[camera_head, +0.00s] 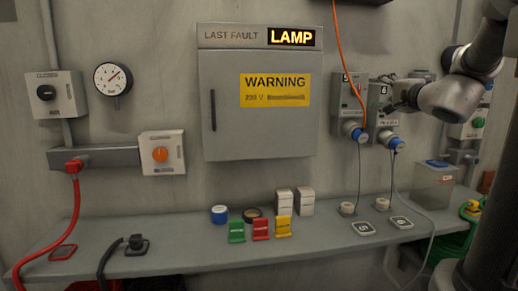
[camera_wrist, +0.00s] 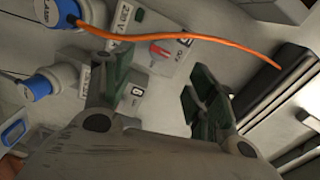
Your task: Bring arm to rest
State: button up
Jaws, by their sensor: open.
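My arm reaches in from the right in the head view, and my gripper (camera_head: 398,104) is beside the grey socket box marked 6 (camera_head: 382,104) on the wall. In the wrist view my gripper (camera_wrist: 155,80) has its two dark fingers spread apart with nothing between them. Behind them is a grey socket box with a red switch (camera_wrist: 165,50). I cannot tell whether a finger touches the box.
An orange cable (camera_head: 338,45) hangs across box 5 (camera_head: 349,95) and crosses the wrist view (camera_wrist: 190,38). Blue plugs (camera_head: 358,133) sit below the boxes. A warning cabinet (camera_head: 225,130) is on the wall.

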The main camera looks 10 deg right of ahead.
jog(key=s+a+f+n+g+y, duration=0.25)
jog(key=s+a+f+g, duration=0.2)
jog(key=s+f, duration=0.4)
jog(key=s+a+f+n+g+y, duration=0.1)
jog(key=s+a+f+n+g, duration=0.3)
jog(key=s+f, duration=0.45)
jog(key=s+a+f+n+g+h, duration=0.1)
jog(key=s+f+n+g+h, duration=0.2)
jog(key=s+n, duration=0.6)
jog(key=shift+s+a+g+h, duration=0.3)
jog(key=shift+s+g+h, duration=0.25)
jog(key=shift+s+g, duration=0.75)
